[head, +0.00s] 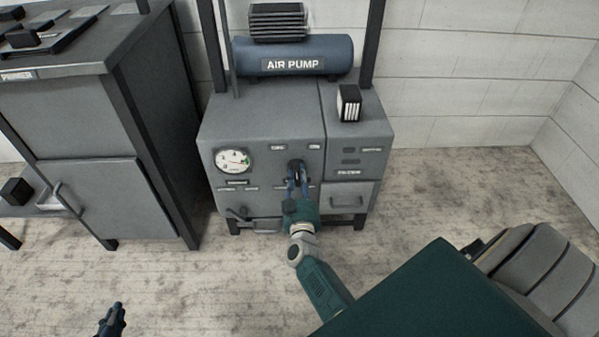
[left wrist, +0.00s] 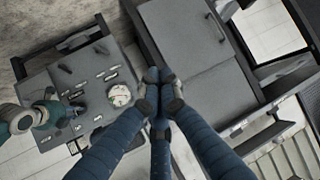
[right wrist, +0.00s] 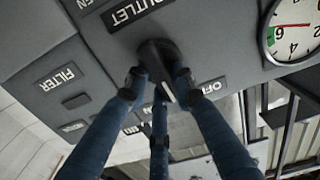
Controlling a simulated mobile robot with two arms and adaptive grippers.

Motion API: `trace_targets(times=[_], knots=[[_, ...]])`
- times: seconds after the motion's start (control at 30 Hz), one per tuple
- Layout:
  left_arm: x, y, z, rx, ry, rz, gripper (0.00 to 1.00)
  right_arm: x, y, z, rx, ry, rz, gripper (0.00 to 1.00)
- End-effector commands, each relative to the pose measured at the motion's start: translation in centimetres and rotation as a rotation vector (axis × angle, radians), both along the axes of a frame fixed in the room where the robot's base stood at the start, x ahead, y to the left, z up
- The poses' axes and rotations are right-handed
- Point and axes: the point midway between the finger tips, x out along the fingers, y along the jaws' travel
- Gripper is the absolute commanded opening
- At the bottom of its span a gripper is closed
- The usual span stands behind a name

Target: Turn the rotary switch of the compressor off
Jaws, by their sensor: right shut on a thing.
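The compressor is a grey cabinet (head: 262,130) with a blue "AIR PUMP" tank (head: 293,56) on top. The fingers partly hide the knob and nearby labels. My left gripper (head: 118,306) is low at the left, away from the compressor; its fingertips (left wrist: 160,88) are together and empty.
A round gauge (head: 233,161) is left of the switch, with a lever (head: 238,213) below it. A dark grey cabinet (head: 75,120) stands to the left. A small dark block (head: 349,102) rests on the compressor's right top. Floor in front is mostly clear.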

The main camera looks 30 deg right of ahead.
Motion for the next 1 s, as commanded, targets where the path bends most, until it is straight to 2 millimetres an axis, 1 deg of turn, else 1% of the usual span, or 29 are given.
trace_targets(times=[0.03, 0.1, 0.17, 0.2, 0.33, 0.5, 0.53, 0.8, 1.0], knots=[[-1.2, 0.5, -1.0, 0.017, 0.073, 0.006, 0.00, 0.1, 0.1, 0.3, -0.024, 0.017, 0.000, 0.00], [-3.2, 1.3, -2.8, 0.042, 0.181, 0.014, 0.00, 0.1, 0.1, 0.4, -0.061, 0.040, 0.001, 0.00], [-5.0, 1.9, -4.2, 0.061, 0.270, 0.020, 0.00, 0.1, 0.1, 0.4, -0.094, 0.059, 0.000, 0.00], [-6.3, 2.3, -4.9, 0.073, 0.327, 0.024, 0.00, 0.1, 0.1, 0.4, -0.118, 0.073, 0.000, 0.00], [-10.4, 3.6, -6.9, 0.110, 0.500, 0.037, 0.00, 0.2, 0.3, 0.4, -0.189, 0.118, 0.001, 0.00], [-15.2, 5.0, -8.2, 0.147, 0.687, 0.053, 0.00, 0.3, 0.4, 0.3, -0.282, 0.174, 0.001, 0.00], [-15.5, 5.1, -8.1, 0.149, 0.698, 0.053, 0.00, 0.3, 0.4, 0.3, -0.296, 0.184, 0.001, 0.00], [-15.2, 5.0, -7.4, 0.147, 0.687, 0.052, 0.00, 0.3, 0.5, 0.2, -0.411, 0.253, 0.000, 0.00], [-15.2, 5.0, -7.2, 0.147, 0.687, 0.052, 0.00, 0.4, 0.5, 0.2, -0.452, 0.277, 0.001, 0.00]])
